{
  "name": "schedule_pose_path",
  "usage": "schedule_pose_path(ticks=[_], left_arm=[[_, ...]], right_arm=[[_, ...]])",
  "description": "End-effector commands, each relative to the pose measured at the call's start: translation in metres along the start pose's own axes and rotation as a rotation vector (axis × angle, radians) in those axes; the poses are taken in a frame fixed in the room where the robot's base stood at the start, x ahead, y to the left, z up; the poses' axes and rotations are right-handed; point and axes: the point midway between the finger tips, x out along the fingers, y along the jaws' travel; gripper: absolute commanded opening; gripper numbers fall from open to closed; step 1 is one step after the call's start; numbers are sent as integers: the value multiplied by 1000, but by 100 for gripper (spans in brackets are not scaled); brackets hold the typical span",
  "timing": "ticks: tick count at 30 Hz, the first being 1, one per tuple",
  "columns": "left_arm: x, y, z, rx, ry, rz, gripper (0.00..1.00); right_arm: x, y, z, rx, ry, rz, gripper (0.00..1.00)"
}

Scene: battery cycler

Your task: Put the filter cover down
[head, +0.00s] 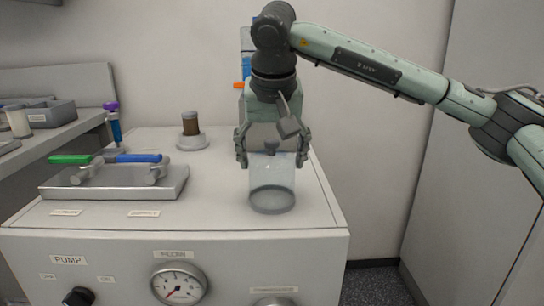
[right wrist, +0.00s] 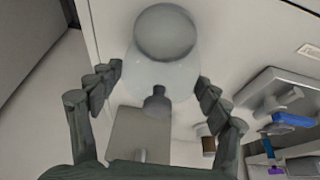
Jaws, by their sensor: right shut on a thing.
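The filter cover (head: 272,182) is a clear, see-through cylinder with a grey ring at its lower end. It is upright over the right part of the white cabinet top (head: 225,215). My right gripper (head: 272,152) points down and is shut on the cover's upper part, one finger on each side. I cannot tell whether the ring touches the top. In the right wrist view the cover (right wrist: 185,75) sits between the fingers (right wrist: 160,90), its round far end clear of them. My left gripper is not in view.
A brown filter (head: 190,125) stands on a round grey base (head: 192,142) at the back. A metal block (head: 120,185) with green (head: 70,159) and blue (head: 139,158) handles is at left. An orange-and-blue object (head: 246,68) is partly hidden behind my arm.

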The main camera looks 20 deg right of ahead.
Motion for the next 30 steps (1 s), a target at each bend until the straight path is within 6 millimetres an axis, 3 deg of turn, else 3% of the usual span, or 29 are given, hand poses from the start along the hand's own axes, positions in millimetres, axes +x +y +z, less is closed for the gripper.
schedule_pose_path(ticks=[1, 6, 20, 30], left_arm=[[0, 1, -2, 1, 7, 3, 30], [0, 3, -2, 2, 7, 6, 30], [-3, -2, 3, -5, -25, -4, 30], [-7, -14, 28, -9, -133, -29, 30]], right_arm=[[0, 0, 0, 0, 0, 0, 79], [0, 0, 0, 0, 0, 0, 98], [-4, 0, -2, 0, 0, 0, 98], [-77, -1, -2, -1, 4, -2, 98]])
